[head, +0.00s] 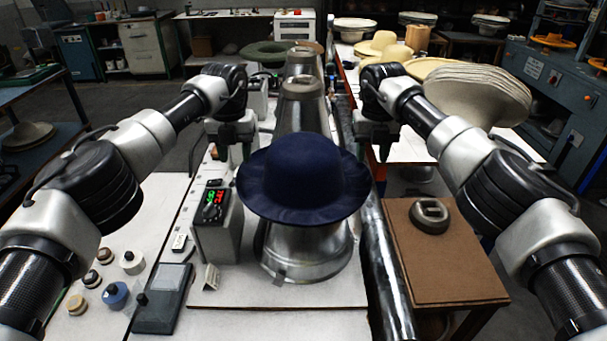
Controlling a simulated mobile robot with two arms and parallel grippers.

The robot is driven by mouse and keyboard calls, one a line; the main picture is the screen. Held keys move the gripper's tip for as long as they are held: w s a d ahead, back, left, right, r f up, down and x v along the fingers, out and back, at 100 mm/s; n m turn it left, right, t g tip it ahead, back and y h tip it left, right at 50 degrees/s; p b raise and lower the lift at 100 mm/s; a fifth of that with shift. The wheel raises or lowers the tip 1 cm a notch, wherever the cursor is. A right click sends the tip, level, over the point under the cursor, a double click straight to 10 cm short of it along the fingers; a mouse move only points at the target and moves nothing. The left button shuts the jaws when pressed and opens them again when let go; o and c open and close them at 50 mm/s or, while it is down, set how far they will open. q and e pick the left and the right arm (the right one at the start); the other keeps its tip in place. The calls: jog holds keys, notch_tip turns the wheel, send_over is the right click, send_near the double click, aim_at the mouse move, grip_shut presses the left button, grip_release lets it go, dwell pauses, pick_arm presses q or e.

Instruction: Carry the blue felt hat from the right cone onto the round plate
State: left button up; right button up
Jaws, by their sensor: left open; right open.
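The blue felt hat (305,178) sits brim down on top of the nearest metal cone (305,250), in the middle of the head view. Its brim hides the upper part of that cone. Two more bare metal cones stand in a row behind it, the nearer one (302,112) just beyond the hat. My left gripper (230,152) is open and empty, behind and left of the hat. My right gripper (378,152) is open and empty, behind and right of it. Neither touches the hat. I cannot tell which item is the round plate.
A control box (215,225) with lit digits stands left of the cone. A brown board (450,260) at the right bears a small grey round piece (430,216). A dark pipe (385,260) runs between. A stack of pale felt (478,92) is behind my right arm.

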aim_at(238, 173)
pick_arm(q)
notch_tip(238, 173, down, 4)
jog(key=shift+s+f, duration=0.1)
pick_arm(e)
notch_tip(238, 173, down, 4)
pick_arm(q)
jog(key=shift+f, duration=0.55)
pick_arm(e)
jog(key=shift+f, duration=0.65)
pick_arm(q)
jog(key=shift+c, duration=0.2)
pick_arm(e)
jog(key=shift+c, duration=0.2)
pick_arm(q)
jog(key=c, duration=0.7)
pick_arm(e)
jog(key=c, duration=0.7)
pick_arm(q)
grip_shut()
pick_arm(e)
grip_shut()
pick_arm(q)
jog(key=shift+r, duration=0.15)
pick_arm(e)
jog(key=shift+r, duration=0.15)
